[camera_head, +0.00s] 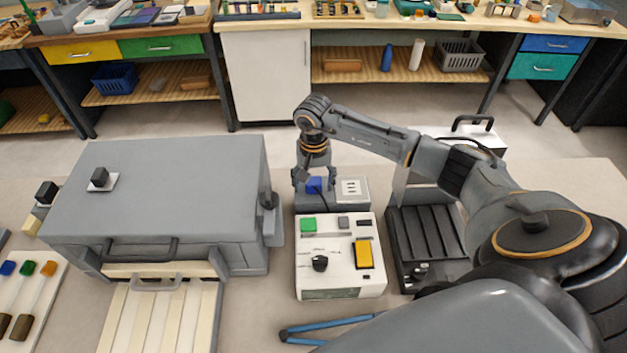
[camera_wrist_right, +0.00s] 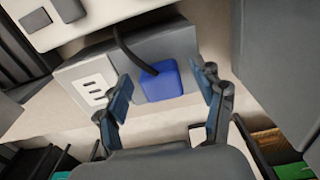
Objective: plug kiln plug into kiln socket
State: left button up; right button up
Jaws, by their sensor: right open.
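The blue kiln plug (camera_head: 314,186) sits on the left part of a grey block. A dark cable runs from it, as the right wrist view shows the plug (camera_wrist_right: 162,82) clearly. The kiln socket (camera_head: 354,188) is a white plate with dark slots on the right part of the same block; it also shows in the wrist view (camera_wrist_right: 94,91). The plug is beside the socket, not in it. My right gripper (camera_wrist_right: 165,88) is open, with one finger on each side of the plug and gaps visible between. In the head view it (camera_head: 314,180) points down over the plug. My left gripper is out of view.
A white control box (camera_head: 340,278) with a green button, black knob and yellow switch stands in front of the block. The large grey kiln (camera_head: 160,190) is at left. A dark ribbed tray (camera_head: 425,235) is at right. Blue tongs (camera_head: 325,328) lie in front.

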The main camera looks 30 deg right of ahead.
aim_at(314, 184)
jog(key=c, duration=1.2)
jog(key=shift+o, duration=0.2)
jog(key=shift+r, duration=0.1)
jog(key=shift+r+b, duration=0.5)
jog(key=shift+b, duration=0.25)
jog(key=shift+s+a+r+b, duration=0.1)
jog(key=shift+s+r+b, duration=0.05)
jog(key=shift+r+b, duration=0.4)
jog(key=shift+s+a+r+b, duration=0.1)
jog(key=shift+r+b, duration=0.2)
jog(key=shift+r, duration=0.4)
jog(key=s+a+r+b, duration=0.5)
jog(key=s+a+r, duration=0.2)
jog(key=s+r, duration=0.2)
jog(key=shift+s+r, duration=0.2)
jog(key=shift+s, duration=0.95)
